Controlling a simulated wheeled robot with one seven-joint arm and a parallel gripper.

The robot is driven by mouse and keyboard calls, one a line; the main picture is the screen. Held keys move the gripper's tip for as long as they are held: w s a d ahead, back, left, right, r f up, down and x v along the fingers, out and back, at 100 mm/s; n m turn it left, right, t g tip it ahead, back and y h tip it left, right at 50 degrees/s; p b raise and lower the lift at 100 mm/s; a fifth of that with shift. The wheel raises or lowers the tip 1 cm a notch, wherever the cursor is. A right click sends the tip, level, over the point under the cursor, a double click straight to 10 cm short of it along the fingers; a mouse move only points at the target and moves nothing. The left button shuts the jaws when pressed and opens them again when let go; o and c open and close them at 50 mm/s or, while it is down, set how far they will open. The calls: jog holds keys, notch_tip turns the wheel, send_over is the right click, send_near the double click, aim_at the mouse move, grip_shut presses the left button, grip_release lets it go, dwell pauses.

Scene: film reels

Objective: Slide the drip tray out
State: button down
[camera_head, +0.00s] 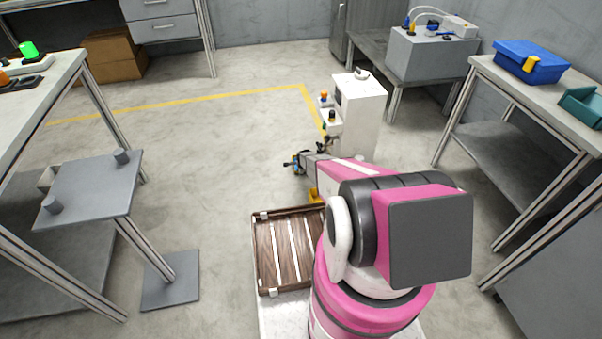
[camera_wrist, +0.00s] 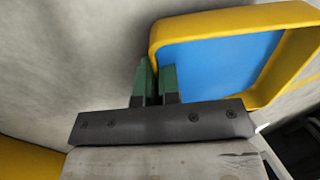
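My gripper (camera_wrist: 156,78) shows in the wrist view as two short green fingers on a dark bar. I cannot identify any piece for certain as the drip tray. In the head view my pink arm reaches toward a white cabinet (camera_head: 361,115) with knobs on its left side, and the gripper is hard to make out there.
A brown slatted tray (camera_head: 262,252) lies on my base beside the arm. Workbenches stand left (camera_head: 30,100) and right (camera_head: 482,72), the right one bearing a blue toolbox (camera_head: 528,58). A grey stand (camera_head: 98,185) is at left. Open floor lies between.

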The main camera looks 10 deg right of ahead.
jog(key=shift+a, duration=0.15)
jog(key=c, duration=1.2)
grip_release()
jog(key=shift+c, duration=0.2)
jog(key=v, duration=1.1)
